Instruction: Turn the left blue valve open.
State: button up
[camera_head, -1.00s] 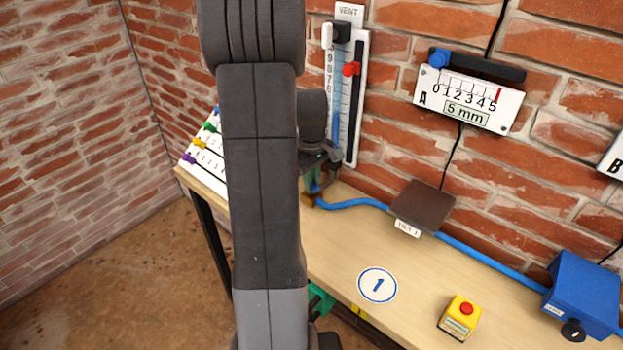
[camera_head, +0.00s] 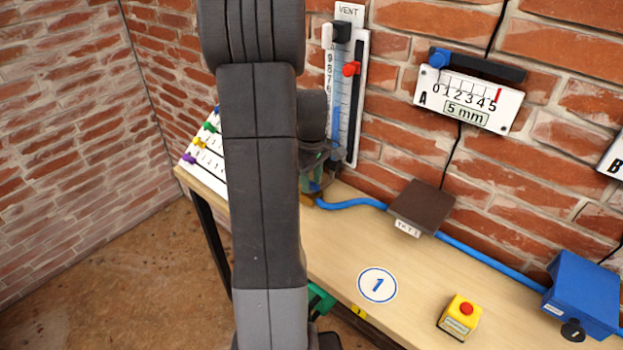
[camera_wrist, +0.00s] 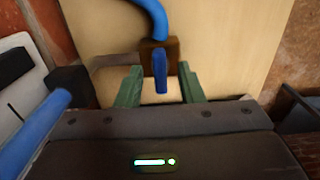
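The left blue valve shows in the wrist view as a small blue handle (camera_wrist: 160,72) on a brown, brass-like body (camera_wrist: 174,50). A blue hose (camera_wrist: 152,14) leads away from the body. My gripper (camera_wrist: 160,86) is open, with one green finger on each side of the handle. Small gaps show between handle and fingers, so it is not gripped. In the head view my gripper (camera_head: 315,165) is partly hidden behind my arm, low by the foot of the gauge. Only a bit of the valve body (camera_head: 307,199) shows there.
The VENT gauge panel (camera_head: 356,100) stands on the brick wall close to my gripper. On the bench (camera_head: 330,240) are a dark plate (camera_head: 422,205), a yellow box with red button (camera_head: 460,316) and a blue box (camera_head: 583,292). A panel with coloured knobs (camera_head: 205,158) is at left.

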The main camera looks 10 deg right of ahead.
aim_at(311, 182)
notch_tip(311, 182, up, 8)
jog(key=shift+f, duration=0.2)
dwell(0.4)
jog(key=shift+f, duration=0.1)
notch_tip(311, 182, down, 7)
jog(key=shift+f, duration=0.2)
jog(key=shift+m, duration=0.7)
jog(key=shift+n, duration=0.3)
